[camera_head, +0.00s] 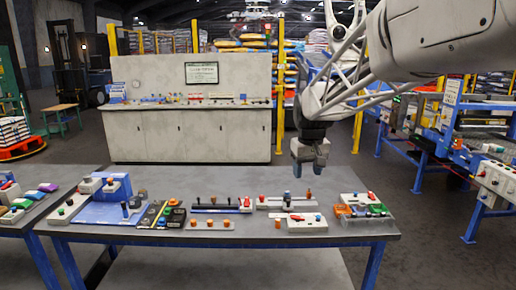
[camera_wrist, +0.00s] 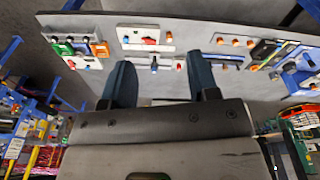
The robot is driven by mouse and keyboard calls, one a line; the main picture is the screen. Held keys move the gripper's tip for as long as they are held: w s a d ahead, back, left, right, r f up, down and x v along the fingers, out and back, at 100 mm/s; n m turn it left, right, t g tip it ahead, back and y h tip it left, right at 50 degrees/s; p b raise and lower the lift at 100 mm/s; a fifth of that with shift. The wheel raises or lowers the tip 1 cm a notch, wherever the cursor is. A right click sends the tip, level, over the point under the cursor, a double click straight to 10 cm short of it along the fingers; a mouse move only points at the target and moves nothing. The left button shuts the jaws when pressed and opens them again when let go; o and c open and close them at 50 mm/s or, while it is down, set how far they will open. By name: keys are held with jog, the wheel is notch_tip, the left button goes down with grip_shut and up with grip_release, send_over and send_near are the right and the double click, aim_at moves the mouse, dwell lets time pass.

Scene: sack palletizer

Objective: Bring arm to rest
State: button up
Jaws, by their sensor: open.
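My gripper (camera_head: 310,160) hangs below my white and grey arm in the head view, above the back part of the grey worktable (camera_head: 290,238). It is open and empty, with its fingers pointing down. In the wrist view the two dark blue fingers of my gripper (camera_wrist: 160,85) stand apart with nothing between them. Beyond them lie the table top and its control panels. The fingers look clear of the table, though the exact height cannot be told.
The table carries several control modules, among them a white box with a red switch (camera_head: 307,223) and a blue panel (camera_head: 100,212). A blue-framed conveyor (camera_head: 452,165) stands at the right. A white cabinet (camera_head: 190,130) stands behind. The floor between is clear.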

jog(key=s+d+f+m, duration=0.1)
jog(key=s+f, duration=0.1)
jog(key=s, duration=1)
jog(key=s+d+f+m, duration=0.1)
jog(key=s+d+f, duration=0.1)
jog(key=s, duration=1.1)
jog(key=s+d+f+m+t, duration=0.1)
jog(key=s+f, duration=0.2)
jog(key=s, duration=1)
jog(key=shift+d+f, duration=0.15)
jog(key=shift+f, duration=0.1)
